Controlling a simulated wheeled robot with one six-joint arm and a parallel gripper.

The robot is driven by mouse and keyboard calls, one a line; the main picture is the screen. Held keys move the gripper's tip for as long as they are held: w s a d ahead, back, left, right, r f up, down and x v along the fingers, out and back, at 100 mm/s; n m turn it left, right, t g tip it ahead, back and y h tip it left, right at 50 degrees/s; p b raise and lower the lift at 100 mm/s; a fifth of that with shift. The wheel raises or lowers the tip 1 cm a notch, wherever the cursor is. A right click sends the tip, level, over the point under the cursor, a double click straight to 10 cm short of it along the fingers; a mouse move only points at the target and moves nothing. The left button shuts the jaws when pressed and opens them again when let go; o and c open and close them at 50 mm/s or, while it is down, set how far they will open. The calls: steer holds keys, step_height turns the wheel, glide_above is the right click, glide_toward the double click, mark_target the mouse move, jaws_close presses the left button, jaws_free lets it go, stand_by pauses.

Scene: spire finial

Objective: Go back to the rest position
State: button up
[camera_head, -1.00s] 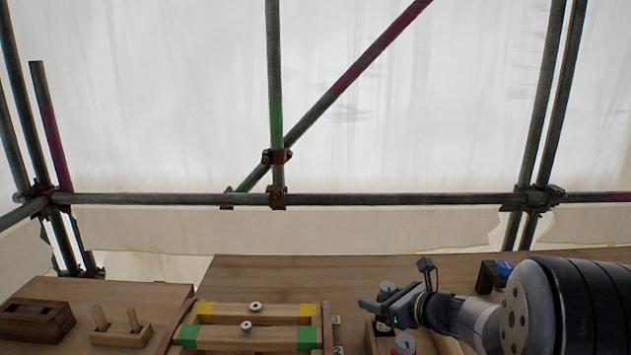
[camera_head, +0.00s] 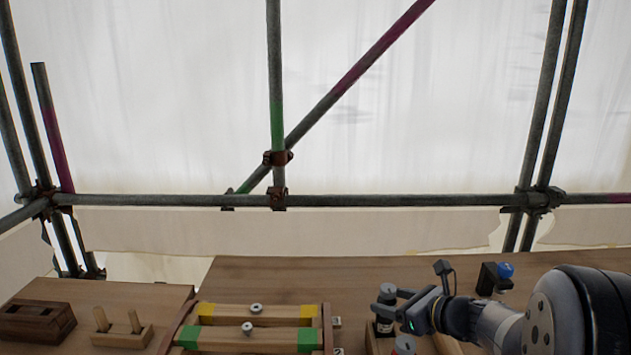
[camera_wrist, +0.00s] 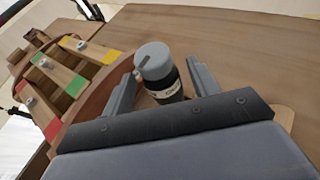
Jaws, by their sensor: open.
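My gripper (camera_head: 392,302) is in the lower right of the head view, over the wooden bench, with its jaws open. In the wrist view my gripper (camera_wrist: 161,75) has one finger on each side of a bottle with a grey cap (camera_wrist: 155,60) and a dark, labelled body. The bottle stands in front of the palm, and the fingers look apart from it. In the head view the same grey-capped bottle (camera_head: 384,326) appears at the fingertips, partly covered by them.
A wooden rack with yellow- and green-ended bars (camera_head: 255,330) is to the left. Scaffold tubes (camera_head: 400,200) cross behind the bench.

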steer(key=v, duration=0.9)
steer(key=x, duration=1.2)
steer(key=shift+w+a+f, duration=0.15)
steer(key=shift+a+f, duration=0.05)
steer(key=shift+f, duration=0.1)
step_height(320, 180, up, 11)
steer(key=p, duration=0.2)
steer(key=shift+p, duration=0.35)
steer(key=p, duration=0.2)
steer(key=a+p, duration=0.1)
steer(key=p, duration=0.1)
steer(key=shift+w+r+m+h, duration=0.2)
steer(key=shift+r+m+h, duration=0.1)
steer(key=shift+m+h, duration=0.1)
steer(key=p, duration=0.3)
steer(key=shift+d+m+t+h, duration=0.1)
steer(key=shift+m+t+h, duration=0.2)
steer(key=shift+m, duration=0.1)
